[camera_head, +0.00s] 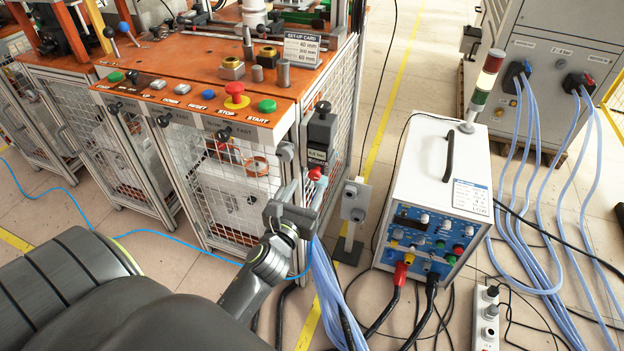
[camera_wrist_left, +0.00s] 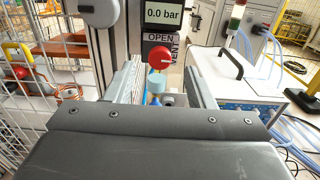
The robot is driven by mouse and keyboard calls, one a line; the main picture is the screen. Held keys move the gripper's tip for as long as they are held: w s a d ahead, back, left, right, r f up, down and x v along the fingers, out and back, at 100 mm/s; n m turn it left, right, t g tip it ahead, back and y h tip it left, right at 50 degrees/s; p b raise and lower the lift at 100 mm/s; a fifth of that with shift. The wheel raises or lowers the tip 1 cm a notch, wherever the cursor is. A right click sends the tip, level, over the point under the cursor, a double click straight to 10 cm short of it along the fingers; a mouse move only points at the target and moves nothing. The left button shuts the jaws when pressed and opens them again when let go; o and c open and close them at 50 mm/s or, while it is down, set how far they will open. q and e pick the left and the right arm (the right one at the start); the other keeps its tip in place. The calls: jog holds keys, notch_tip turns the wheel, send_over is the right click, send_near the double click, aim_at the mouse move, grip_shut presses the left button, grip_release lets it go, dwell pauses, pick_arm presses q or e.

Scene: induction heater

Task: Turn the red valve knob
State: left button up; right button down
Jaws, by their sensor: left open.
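The red valve knob (camera_head: 316,173) is on the front of a dark valve unit (camera_head: 321,133) at the corner post of the orange-topped bench. In the left wrist view the knob (camera_wrist_left: 158,57) shows a small white mark, below a label reading OPEN and a display (camera_wrist_left: 163,14) reading 0.0 bar. A light blue fitting (camera_wrist_left: 155,84) is under it. My left gripper (camera_head: 300,192) is open and empty, just in front of and below the knob. In the wrist view the knob appears between its two fingers (camera_wrist_left: 163,80), with no visible contact. My right gripper is not in view.
A white induction heater box (camera_head: 428,175) stands to the right, with red and black cables at its front. A grey post box (camera_head: 354,200) stands between it and the bench. Wire mesh (camera_head: 230,180) is left of the gripper. Blue hoses (camera_head: 335,285) hang below it.

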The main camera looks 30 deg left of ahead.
aim_at(313, 176)
pick_arm(q)
jog(key=shift+x, duration=2.45)
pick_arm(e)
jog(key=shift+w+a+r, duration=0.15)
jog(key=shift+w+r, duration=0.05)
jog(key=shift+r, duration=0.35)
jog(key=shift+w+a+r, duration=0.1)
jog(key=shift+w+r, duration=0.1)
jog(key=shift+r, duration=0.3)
pick_arm(q)
jog(key=c, duration=0.9)
jog(key=shift+c, duration=0.2)
